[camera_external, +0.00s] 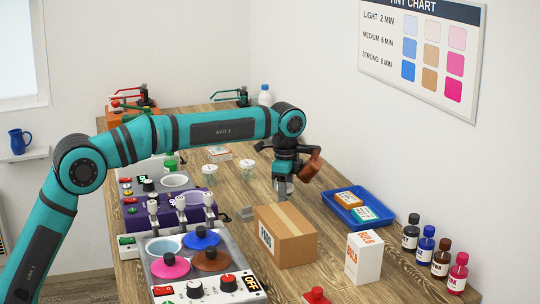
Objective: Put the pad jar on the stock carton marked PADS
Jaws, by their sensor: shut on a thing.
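The jar and gripper show just above and behind the brown stock carton (297,246). The carton stands closed on the wooden table, with a tape strip on top and a dark-lettered label on its left face that seems to read PADS. The jar appears apart from the carton; its exact height above the table is hard to tell.
A white box with orange lettering (364,258) stands right of the carton. A blue tray (331,207) with small boxes lies behind it. Several dark-capped bottles (426,245) line the right edge. Two whitish cups (209,175) stand farther back. A warmer with coloured lids (212,289) is front left.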

